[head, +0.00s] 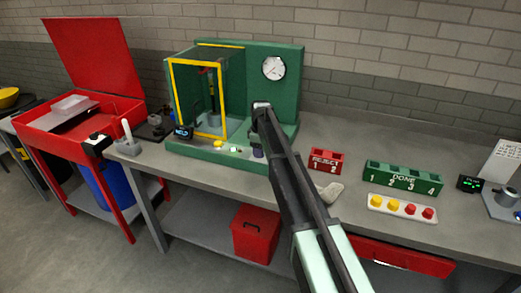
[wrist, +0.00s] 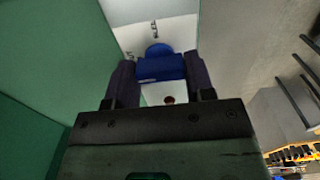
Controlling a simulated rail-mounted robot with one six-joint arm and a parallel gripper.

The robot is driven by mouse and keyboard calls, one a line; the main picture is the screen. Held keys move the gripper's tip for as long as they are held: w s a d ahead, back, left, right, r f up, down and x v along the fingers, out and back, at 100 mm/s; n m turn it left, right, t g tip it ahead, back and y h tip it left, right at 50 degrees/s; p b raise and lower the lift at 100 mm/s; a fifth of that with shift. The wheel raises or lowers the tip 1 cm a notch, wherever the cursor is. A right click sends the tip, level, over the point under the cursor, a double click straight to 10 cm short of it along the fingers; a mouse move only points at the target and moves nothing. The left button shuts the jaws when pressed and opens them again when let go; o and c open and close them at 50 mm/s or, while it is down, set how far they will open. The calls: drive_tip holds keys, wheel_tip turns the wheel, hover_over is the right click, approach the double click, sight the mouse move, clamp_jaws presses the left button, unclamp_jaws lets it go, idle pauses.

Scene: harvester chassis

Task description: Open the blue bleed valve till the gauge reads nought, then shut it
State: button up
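The blue bleed valve (wrist: 160,68) shows in the wrist view as a blue handle on a white plate. My gripper (wrist: 160,82) has one dark finger on each side of it, and both fingers appear to touch its sides. In the head view my gripper (head: 258,153) is low at the front of the green test stand (head: 285,112), and my arm hides the valve there. The round white gauge (head: 273,67) is on the stand's back panel. Its needle is too small to read surely.
A yellow-framed clear guard (head: 173,95) and a small display (head: 183,132) stand left of my gripper. A red REJECT rack (head: 326,160), a green DONE rack (head: 403,178) and a tray of caps (head: 402,208) lie right.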

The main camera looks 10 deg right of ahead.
drive_tip(key=o, duration=0.5)
drive_tip(key=shift+c, duration=0.2)
wheel_tip(320, 180, up, 11)
drive_tip(key=p, duration=1)
drive_tip(key=shift+f+p, duration=0.15)
drive_tip(key=shift+p, duration=0.25)
drive_tip(key=s+f+m+b, duration=0.3)
drive_tip(key=s+m, duration=0.3)
drive_tip(key=s, duration=1.3)
drive_tip(key=s+f+m+b, duration=0.3)
drive_tip(key=s+m, duration=0.2)
drive_tip(key=s, duration=1.4)
drive_tip(key=shift+m, duration=0.4)
